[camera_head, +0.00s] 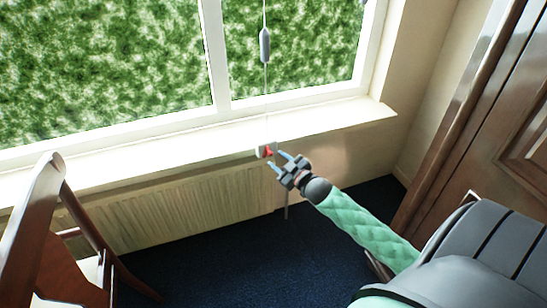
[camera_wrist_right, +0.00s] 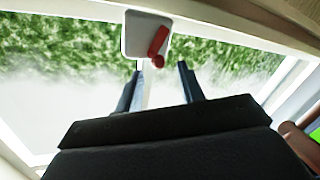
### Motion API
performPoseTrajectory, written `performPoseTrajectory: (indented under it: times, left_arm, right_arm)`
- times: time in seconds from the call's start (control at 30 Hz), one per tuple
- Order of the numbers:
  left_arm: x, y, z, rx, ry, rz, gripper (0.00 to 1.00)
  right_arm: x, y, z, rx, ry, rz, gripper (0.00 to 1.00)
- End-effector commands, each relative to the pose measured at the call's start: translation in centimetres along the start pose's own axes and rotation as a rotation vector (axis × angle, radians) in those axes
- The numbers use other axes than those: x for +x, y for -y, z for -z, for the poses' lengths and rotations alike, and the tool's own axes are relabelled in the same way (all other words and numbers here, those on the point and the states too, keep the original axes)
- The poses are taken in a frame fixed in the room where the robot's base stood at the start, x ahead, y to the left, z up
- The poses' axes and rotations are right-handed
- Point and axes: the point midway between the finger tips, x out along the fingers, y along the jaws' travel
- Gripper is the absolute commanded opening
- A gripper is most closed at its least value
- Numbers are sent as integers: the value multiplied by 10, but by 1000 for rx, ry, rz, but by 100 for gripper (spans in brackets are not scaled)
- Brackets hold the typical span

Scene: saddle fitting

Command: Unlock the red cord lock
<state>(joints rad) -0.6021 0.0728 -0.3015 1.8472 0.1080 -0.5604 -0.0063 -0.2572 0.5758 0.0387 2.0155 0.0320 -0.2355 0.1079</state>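The red cord lock (camera_head: 266,152) is a small red lever on a white plate at the window sill's front edge, below a hanging cord. In the right wrist view the red lever (camera_wrist_right: 157,45) lies slanted on the white plate (camera_wrist_right: 133,36), just beyond the fingertips. My right gripper (camera_head: 280,162) is open and empty, just right of and slightly below the lock, apart from it. Its two blue fingers also show spread in the right wrist view (camera_wrist_right: 160,75). My left gripper is not in view.
A grey cord weight (camera_head: 265,45) hangs on the cord in front of the window. A ribbed radiator (camera_head: 180,212) is under the sill (camera_head: 330,118). A wooden chair (camera_head: 40,230) stands at left, and a wooden door (camera_head: 500,150) at right. Dark blue carpet (camera_head: 240,265) is clear between.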

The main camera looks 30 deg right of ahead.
Motion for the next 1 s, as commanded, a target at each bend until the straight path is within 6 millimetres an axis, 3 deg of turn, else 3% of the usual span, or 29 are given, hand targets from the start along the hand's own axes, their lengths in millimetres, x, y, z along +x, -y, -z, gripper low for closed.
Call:
performPoseTrajectory:
  times: [0.3, 1.0]
  left_arm:
    - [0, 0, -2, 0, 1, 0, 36]
    - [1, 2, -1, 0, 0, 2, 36]
  right_arm:
    - [-23, 1, 0, 0, 0, 1, 39]
    - [-24, 0, -3, -16, 17, -1, 39]
